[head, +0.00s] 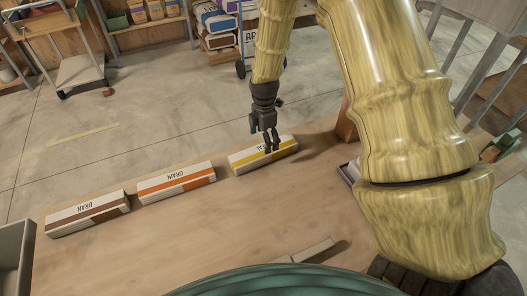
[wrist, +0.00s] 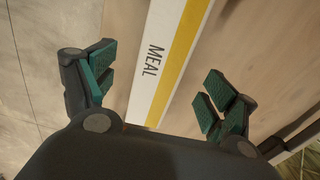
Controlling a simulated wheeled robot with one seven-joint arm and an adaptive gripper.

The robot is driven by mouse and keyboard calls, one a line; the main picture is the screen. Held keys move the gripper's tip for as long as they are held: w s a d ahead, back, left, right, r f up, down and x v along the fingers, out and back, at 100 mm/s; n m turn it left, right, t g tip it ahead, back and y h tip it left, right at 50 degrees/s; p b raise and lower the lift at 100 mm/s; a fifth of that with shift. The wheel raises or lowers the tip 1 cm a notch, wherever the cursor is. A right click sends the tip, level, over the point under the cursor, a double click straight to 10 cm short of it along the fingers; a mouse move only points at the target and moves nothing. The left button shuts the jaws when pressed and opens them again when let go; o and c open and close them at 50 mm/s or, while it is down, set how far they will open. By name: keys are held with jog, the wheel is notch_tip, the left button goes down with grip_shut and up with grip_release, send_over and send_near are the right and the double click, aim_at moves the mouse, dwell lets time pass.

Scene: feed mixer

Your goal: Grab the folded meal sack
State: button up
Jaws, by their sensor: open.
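The folded meal sack (head: 249,160) is a flat white block with a yellow stripe, lying on the wooden table at its far edge, the rightmost of the row of sacks. In the wrist view, the sack (wrist: 166,62) shows its black MEAL lettering and runs between my fingers. My gripper (head: 270,148) is over the sack's right part in the head view and hides some of its lettering. In the wrist view, my gripper (wrist: 154,92) is open, with one finger on each side of the sack and a gap on both sides. I cannot tell its exact height above the sack.
An orange-striped grain sack (head: 177,182) and a brown-striped bran sack (head: 87,213) lie to the left on the table (head: 210,230). A grey bin (head: 12,262) stands at the left edge. A wooden block (head: 346,121) is right of the meal sack.

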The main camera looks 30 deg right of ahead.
aim_at(264, 154)
jog(key=shift+w+f, duration=0.15)
jog(key=shift+f, duration=0.35)
jog(key=shift+d+f, duration=0.1)
jog(key=shift+f, duration=0.1)
jog(key=shift+s, duration=0.4)
jog(key=shift+w+f+p, duration=0.1)
jog(key=shift+f+p, duration=0.95)
jog(key=shift+f, duration=0.2)
jog(key=shift+a+f+p, duration=0.2)
jog(key=shift+f+p, duration=0.25)
jog(key=shift+f, duration=0.95)
jog(key=c, duration=1.2)
